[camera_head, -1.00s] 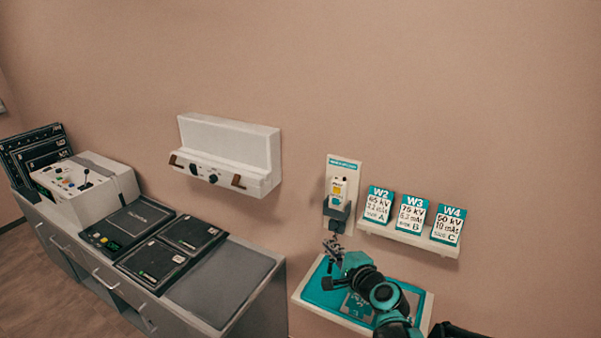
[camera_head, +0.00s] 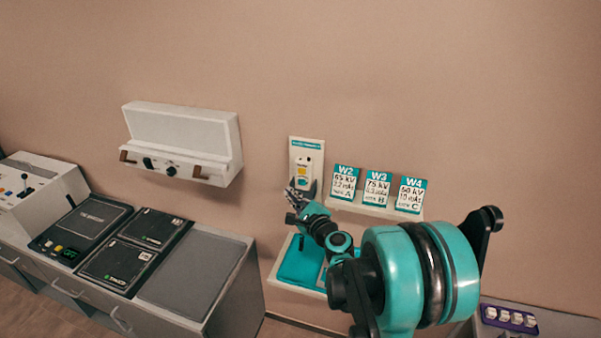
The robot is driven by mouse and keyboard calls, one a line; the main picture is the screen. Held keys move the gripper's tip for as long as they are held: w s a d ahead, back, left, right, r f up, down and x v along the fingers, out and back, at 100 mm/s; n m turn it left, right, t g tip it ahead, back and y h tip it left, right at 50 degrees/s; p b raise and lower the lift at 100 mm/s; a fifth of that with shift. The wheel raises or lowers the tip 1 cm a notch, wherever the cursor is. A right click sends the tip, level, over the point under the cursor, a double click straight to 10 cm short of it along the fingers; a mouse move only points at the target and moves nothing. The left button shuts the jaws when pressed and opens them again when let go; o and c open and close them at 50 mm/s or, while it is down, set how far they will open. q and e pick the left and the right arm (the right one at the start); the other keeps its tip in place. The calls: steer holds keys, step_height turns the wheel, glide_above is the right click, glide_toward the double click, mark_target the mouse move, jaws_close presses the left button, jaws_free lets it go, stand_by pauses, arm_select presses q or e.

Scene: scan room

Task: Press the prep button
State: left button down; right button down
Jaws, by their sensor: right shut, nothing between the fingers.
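A small white hand control (camera_head: 307,160) with a yellow patch and a teal patch sits in a holder on a teal-topped wall plate (camera_head: 293,149). Its lettering is too small to read, so I cannot tell which patch is the prep button. My right gripper (camera_head: 291,194) is shut and empty, just in front of the lower left part of the hand control and its holder. It covers part of the holder. I cannot tell whether it touches the control. My left gripper is not in view.
A small shelf (camera_head: 352,207) with cards W2, W3 and W4 is just right of the control. A teal tray (camera_head: 291,268) lies below, partly behind my right arm. A white wall unit (camera_head: 185,135) and a counter with consoles (camera_head: 88,220) are at left.

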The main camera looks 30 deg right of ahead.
mark_target(295, 170)
steer(key=w+d, duration=0.5)
steer(key=d, duration=0.1)
stand_by(1.6)
steer(key=shift+w+d, duration=0.25)
steer(key=shift+w+d+b, duration=0.3)
steer(key=shift+d, duration=0.1)
stand_by(0.8)
stand_by(0.3)
steer(key=shift+s+a, duration=0.6)
steer(key=shift+a, duration=0.15)
steer(key=shift+s+a+b, duration=0.3)
steer(key=shift+s+a, duration=1.35)
steer(key=shift+a, duration=0.25)
